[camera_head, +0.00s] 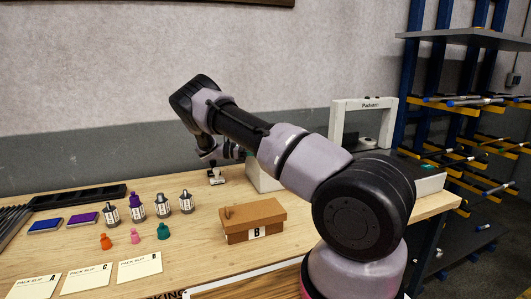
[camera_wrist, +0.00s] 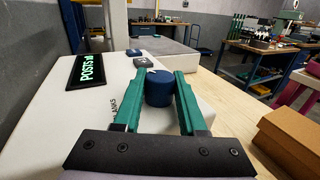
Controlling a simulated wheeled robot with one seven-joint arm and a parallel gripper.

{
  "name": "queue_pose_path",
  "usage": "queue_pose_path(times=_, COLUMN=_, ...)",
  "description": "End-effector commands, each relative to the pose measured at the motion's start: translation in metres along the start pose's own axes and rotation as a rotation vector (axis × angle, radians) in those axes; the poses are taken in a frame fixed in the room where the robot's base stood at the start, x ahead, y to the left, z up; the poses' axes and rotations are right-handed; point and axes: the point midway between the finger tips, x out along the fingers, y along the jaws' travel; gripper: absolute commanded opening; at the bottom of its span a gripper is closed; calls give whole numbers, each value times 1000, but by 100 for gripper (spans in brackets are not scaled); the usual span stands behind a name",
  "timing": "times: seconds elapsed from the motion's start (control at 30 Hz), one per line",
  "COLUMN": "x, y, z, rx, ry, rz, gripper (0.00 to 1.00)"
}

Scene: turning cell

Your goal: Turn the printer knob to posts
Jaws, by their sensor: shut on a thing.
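The printer's blue round knob (camera_wrist: 159,93) stands on the white printer top (camera_wrist: 82,125) in the wrist view. My gripper (camera_wrist: 158,71) has its two green fingers on either side of the knob and is shut on it. A small white mark shows on the knob's top edge, on the far side. The black display (camera_wrist: 90,68) left of the knob reads "POSTS" in green letters. Part of a label ending in "ANKS" shows beside the left finger. In the head view the printer's pale body (camera_head: 262,176) is partly hidden by my arm, and the knob cannot be seen.
A brown box marked B (camera_head: 252,221) stands on the wooden bench, with several small bottles (camera_head: 136,207), coloured stampers (camera_head: 163,231) and pack slips (camera_head: 88,277) to its left. A white frame machine (camera_head: 365,108) and blue shelving (camera_head: 465,40) are at right.

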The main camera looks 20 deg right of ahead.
Motion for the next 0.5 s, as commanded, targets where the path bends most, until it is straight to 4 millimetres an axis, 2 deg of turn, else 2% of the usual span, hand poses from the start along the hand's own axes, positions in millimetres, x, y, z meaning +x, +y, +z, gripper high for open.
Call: queue_pose_path(times=0.5, x=0, y=0, z=0, rx=0, ry=-2, rz=-35, gripper=0)
